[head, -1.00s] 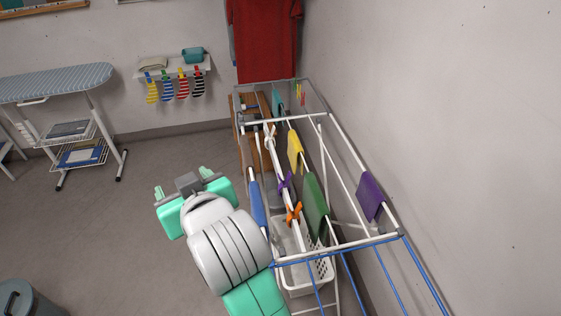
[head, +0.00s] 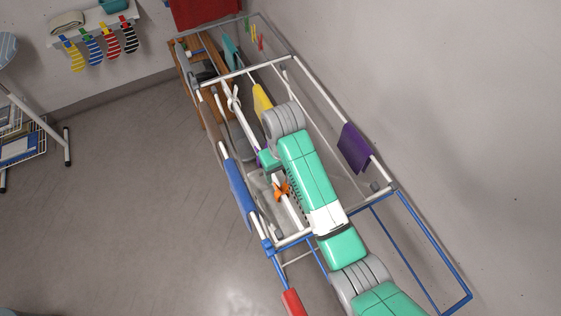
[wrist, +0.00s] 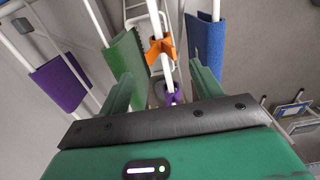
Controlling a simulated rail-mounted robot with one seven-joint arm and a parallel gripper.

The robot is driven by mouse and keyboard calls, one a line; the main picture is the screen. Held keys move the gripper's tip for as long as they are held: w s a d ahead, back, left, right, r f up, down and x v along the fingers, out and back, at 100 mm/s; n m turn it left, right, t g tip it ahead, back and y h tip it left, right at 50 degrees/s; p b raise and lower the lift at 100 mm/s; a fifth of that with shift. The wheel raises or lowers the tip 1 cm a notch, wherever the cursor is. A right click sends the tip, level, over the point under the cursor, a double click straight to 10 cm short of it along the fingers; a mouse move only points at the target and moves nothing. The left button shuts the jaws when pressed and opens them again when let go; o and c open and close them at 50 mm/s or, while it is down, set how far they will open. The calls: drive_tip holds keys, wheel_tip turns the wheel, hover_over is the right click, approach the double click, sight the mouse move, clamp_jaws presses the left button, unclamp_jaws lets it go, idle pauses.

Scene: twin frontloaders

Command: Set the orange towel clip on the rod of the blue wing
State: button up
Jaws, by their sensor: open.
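The orange towel clip (head: 283,190) sits on a white rod of the drying rack. In the wrist view the orange clip (wrist: 160,48) lies ahead of my gripper (wrist: 158,78), between the lines of its two fingers and apart from them. My gripper is open and empty; in the head view its green body (head: 268,160) is over the rack and its fingers are hard to make out. A purple clip (wrist: 173,96) is on the same rod. The blue wing (head: 435,235) is the blue frame at the rack's near end, partly hidden by my arm.
A blue cloth (head: 238,188), a yellow cloth (head: 262,99) and a purple cloth (head: 354,148) hang on nearby rods. A green cloth (wrist: 125,55) hangs beside my left finger in the wrist view. A red piece (head: 292,302) is on the blue wing's left side.

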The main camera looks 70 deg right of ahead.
sight(282, 189)
wheel_tip(282, 189, down, 8)
drive_tip(key=shift+r+b, duration=0.15)
drive_tip(key=shift+b, duration=0.7)
drive_tip(key=shift+w, duration=0.1)
clamp_jaws()
drive_tip(key=shift+r+p, duration=0.9)
drive_tip(key=shift+r, duration=3.4)
